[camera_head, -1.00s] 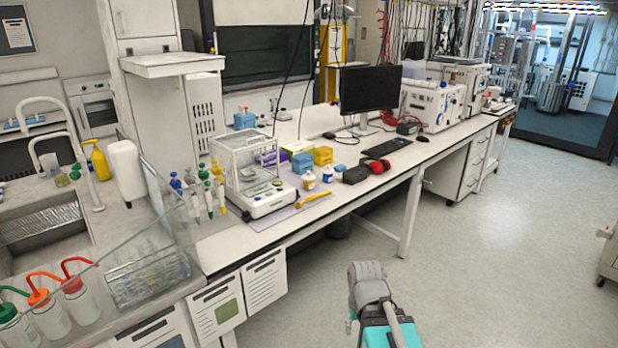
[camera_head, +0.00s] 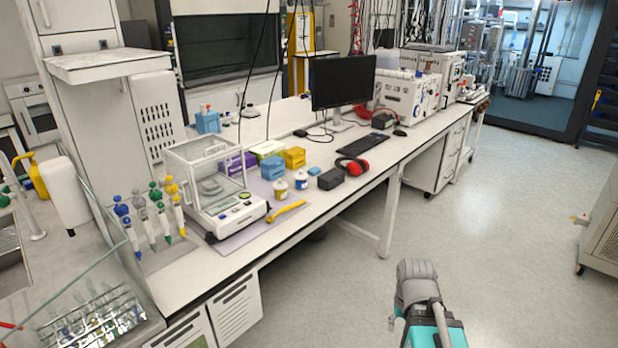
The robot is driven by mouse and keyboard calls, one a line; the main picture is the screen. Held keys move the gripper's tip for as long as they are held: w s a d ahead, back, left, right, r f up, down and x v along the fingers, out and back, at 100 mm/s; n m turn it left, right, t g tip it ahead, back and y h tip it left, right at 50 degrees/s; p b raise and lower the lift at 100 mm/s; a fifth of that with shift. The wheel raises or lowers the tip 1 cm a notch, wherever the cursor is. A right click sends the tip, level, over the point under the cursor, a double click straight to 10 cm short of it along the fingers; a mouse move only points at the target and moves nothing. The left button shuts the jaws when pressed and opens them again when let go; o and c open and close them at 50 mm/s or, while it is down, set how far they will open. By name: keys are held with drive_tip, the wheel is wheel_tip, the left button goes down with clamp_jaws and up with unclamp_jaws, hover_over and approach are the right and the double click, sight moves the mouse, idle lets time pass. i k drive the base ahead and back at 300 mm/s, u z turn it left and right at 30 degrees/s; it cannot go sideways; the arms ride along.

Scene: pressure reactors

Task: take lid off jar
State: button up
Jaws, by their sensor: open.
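Two small jars stand upright on the bench, close together, right of the balance. The left jar (camera_head: 280,189) has a yellowish label. The right jar (camera_head: 301,180) has a blue label. Both have light tops that look like lids in place, but they are too small to tell for sure. A grey and teal part of my own arm shows at the bottom right, over the floor and well apart from the jars. My gripper is not in view.
A glass-walled balance (camera_head: 215,195) stands left of the jars. A yellow tool (camera_head: 286,211) lies in front of them, with a black box (camera_head: 331,179) and red ear defenders (camera_head: 353,167) to the right. Blue and yellow boxes (camera_head: 294,157) stand behind. The floor (camera_head: 470,240) is open.

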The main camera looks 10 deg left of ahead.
sight(279, 184)
drive_tip(key=z, duration=0.35)
drive_tip(key=i, duration=1.5)
drive_tip(key=u, duration=0.6)
drive_tip(key=i, duration=0.35)
drive_tip(key=u, duration=0.35)
drive_tip(key=k, duration=0.9)
drive_tip(key=u, duration=0.15)
drive_tip(key=i, duration=0.45)
